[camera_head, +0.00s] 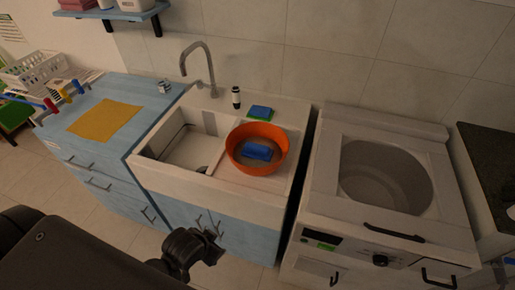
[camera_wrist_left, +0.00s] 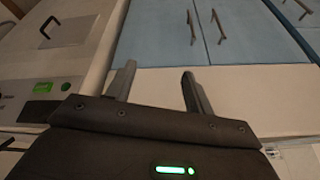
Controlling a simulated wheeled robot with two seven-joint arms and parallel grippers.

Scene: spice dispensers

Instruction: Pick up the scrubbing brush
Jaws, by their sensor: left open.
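A blue block-shaped object (camera_head: 257,151) lies inside an orange basin (camera_head: 236,158) on the right side of the sink counter; I cannot tell if it is the scrubbing brush. A blue-and-green sponge-like item (camera_head: 260,113) lies behind the basin. My left gripper shows in the left wrist view (camera_wrist_left: 160,84) with its two fingers apart and nothing between them. In the head view my dark left arm comes in at the lower left, in front of the sink cabinet and away from the basin. My right gripper is not in view.
The sink basin (camera_head: 163,161) with a tall faucet (camera_head: 207,68) is left of the orange basin. A small dark bottle (camera_head: 236,97) stands behind. A washing machine (camera_head: 330,190) stands to the right. A blue cabinet (camera_head: 150,105) with a yellow cloth (camera_head: 105,120) and white rack (camera_head: 35,70) is left.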

